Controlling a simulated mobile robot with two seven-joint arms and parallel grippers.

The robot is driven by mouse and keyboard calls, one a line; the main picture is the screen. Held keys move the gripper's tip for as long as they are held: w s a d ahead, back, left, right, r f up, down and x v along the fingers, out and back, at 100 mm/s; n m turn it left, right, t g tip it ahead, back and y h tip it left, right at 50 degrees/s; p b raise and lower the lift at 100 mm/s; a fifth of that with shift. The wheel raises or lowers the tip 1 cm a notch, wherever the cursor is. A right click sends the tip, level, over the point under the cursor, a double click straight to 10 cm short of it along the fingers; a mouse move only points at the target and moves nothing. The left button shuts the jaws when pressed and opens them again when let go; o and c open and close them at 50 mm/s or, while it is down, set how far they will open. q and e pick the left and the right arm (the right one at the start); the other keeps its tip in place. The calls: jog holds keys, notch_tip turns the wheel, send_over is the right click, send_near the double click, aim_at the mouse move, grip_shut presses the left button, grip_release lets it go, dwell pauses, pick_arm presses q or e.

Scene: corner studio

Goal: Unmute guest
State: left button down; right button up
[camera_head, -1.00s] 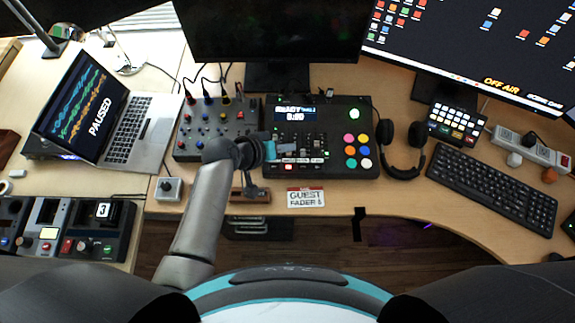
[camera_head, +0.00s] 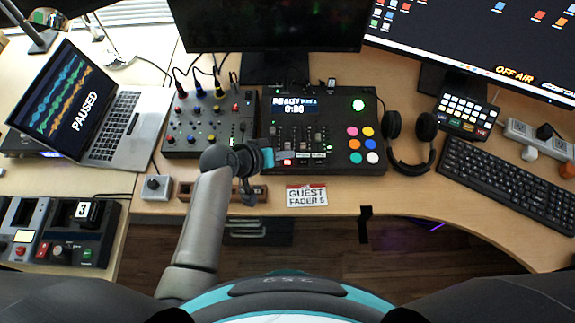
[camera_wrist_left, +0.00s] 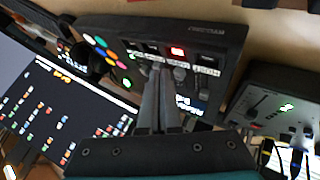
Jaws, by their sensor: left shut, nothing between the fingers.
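The black mixing console (camera_head: 341,116) with a lit screen stands in the middle of the desk. Along its front edge is a row of buttons, one lit red (camera_head: 287,162); faders sit behind them. The red-lit button also shows in the left wrist view (camera_wrist_left: 177,51). A card reading "GUEST FADER 5" (camera_head: 307,195) lies in front of the console. My left gripper (camera_head: 270,157) is at the console's front left. In the left wrist view its shut, empty fingers (camera_wrist_left: 157,70) point at the fader area; contact cannot be told. My right gripper is out of view.
A smaller knob mixer (camera_head: 207,141) with cables stands left of the console, and a laptop (camera_head: 72,98) reading "PAUSED" farther left. Headphones (camera_head: 410,165) and a keyboard (camera_head: 500,178) lie right. A monitor (camera_head: 275,25) stands behind.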

aim_at(287, 163)
pick_arm(q)
jog(key=shift+f+b, duration=0.35)
jog(key=shift+f, duration=0.5)
dwell(1.2)
jog(key=shift+f, duration=0.1)
jog(key=shift+f, duration=0.3)
